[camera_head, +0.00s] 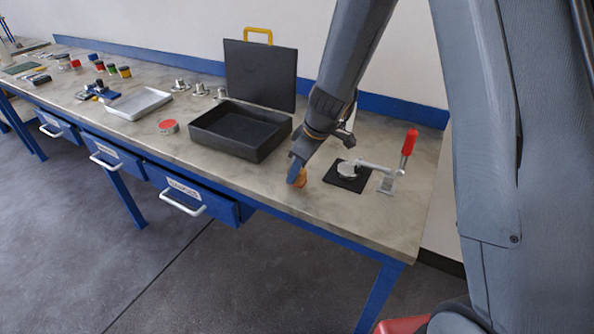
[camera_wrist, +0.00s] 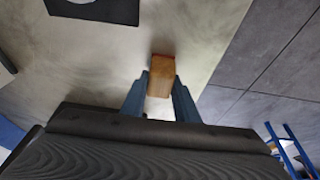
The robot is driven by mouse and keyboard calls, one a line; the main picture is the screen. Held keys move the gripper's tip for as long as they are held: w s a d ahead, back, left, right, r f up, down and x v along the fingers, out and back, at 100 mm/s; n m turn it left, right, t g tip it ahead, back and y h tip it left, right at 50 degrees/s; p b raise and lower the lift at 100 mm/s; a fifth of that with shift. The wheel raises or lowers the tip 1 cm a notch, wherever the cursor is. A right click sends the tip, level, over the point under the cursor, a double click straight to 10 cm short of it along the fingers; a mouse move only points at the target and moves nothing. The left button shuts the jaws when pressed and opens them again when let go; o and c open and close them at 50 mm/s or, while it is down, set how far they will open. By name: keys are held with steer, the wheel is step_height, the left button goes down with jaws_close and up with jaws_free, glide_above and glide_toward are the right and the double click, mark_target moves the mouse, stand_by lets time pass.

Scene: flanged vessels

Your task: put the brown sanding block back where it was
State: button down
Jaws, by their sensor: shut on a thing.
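The brown sanding block (camera_wrist: 161,75) is a small orange-brown block between the fingertips of my gripper (camera_wrist: 160,95) in the wrist view. In the head view my gripper (camera_head: 297,172) is low over the right part of the bench, near its front edge. The block (camera_head: 300,181) shows there at the fingertips, partly hidden by them. My gripper is shut on the block. I cannot tell whether the block touches the bench top or hangs just above it.
An open black case (camera_head: 208,130) stands left of my gripper. A toggle clamp with a red handle (camera_head: 409,142) and a black pad (camera_head: 346,184) are to the right. A red-topped round tin (camera_head: 168,127) and a grey tray (camera_head: 139,104) lie farther left. A bench drawer (camera_head: 190,190) is partly open.

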steer(key=c, duration=1.4)
jaws_free()
steer(key=shift+r, duration=0.1)
steer(key=shift+r+p, duration=0.15)
steer(key=shift+p, duration=0.25)
steer(key=b+v, duration=0.3)
steer(key=v, duration=0.8)
steer(key=s+d+f+m+h, duration=0.1)
steer(key=s+d+m, duration=0.2)
steer(key=s, duration=0.3)
steer(key=s+d+f+m+h, duration=0.1)
steer(key=s+d+f+m, duration=0.1)
steer(key=s+d+m, duration=0.2)
steer(key=s+d+f+m+g+h, duration=0.1)
steer(key=s+d+m, duration=0.2)
steer(key=s, duration=0.5)
steer(key=shift+s+d+f+m, duration=0.15)
steer(key=shift+s+d+m, duration=0.1)
steer(key=shift+m, duration=0.45)
